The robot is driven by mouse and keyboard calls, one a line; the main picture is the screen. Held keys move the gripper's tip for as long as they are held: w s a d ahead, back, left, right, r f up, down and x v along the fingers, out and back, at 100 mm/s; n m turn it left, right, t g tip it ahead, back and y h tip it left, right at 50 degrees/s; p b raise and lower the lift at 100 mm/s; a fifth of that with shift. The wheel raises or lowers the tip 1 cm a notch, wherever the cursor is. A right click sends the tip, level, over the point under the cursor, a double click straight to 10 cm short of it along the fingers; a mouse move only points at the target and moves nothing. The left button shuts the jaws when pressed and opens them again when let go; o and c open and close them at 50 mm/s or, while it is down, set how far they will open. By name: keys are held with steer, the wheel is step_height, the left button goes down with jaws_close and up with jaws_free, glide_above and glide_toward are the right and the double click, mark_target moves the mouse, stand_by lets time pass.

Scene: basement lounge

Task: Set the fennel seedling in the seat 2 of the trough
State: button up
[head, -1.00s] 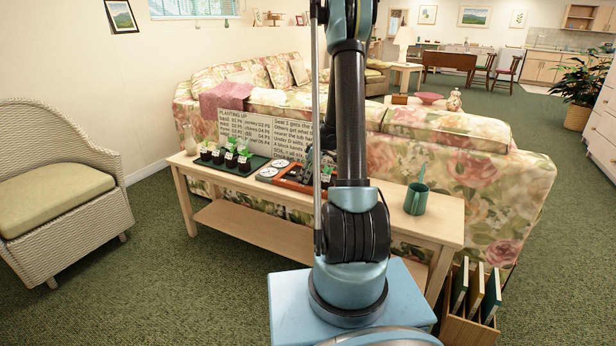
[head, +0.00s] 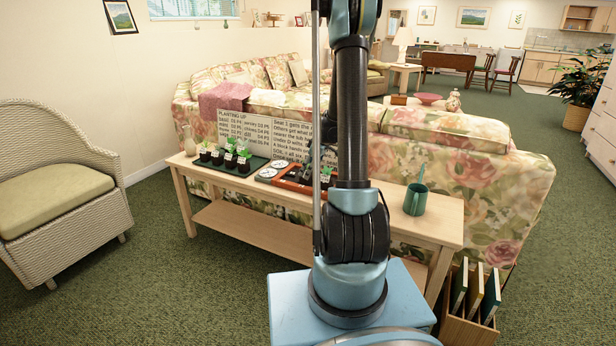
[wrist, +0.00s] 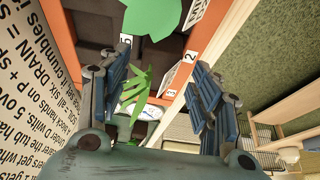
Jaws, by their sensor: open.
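The orange-red trough (head: 294,185) lies on the narrow wooden table, partly hidden behind my arm. In the wrist view its orange wall (wrist: 207,30) carries small number labels, with 2, 3 and 5 readable. My gripper (wrist: 160,56) is open over the trough, its two blue-grey fingers apart. A narrow-leaved green plant (wrist: 138,88), possibly the fennel seedling, shows between the fingers; neither finger visibly grips it. A broader green leaf (wrist: 155,15) is at the top of the wrist view. The seat openings and the plant's base are not clear.
A dark tray (head: 205,164) of labelled seedlings (head: 231,160) stands left of the trough. Pale round discs (head: 279,164) lie between them. A printed board (head: 262,132) stands behind. A green mug-like can (head: 416,199) is at the table's right end. The floral sofa (head: 465,175) backs the table.

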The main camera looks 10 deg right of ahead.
steer(key=v, duration=0.9)
steer(key=s+a+r+m, duration=0.3)
steer(key=s+r, duration=0.3)
steer(key=s, duration=0.5)
steer(key=s+f+m+h, duration=0.1)
steer(key=s+f+m, duration=0.1)
steer(key=s, duration=1.3)
steer(key=s+f+m+h, duration=0.2)
steer(key=s+m, duration=0.3)
steer(key=s, duration=1)
steer(key=shift+s+a+m+h, duration=0.2)
steer(key=shift+m+h, duration=0.1)
steer(key=shift+w, duration=0.1)
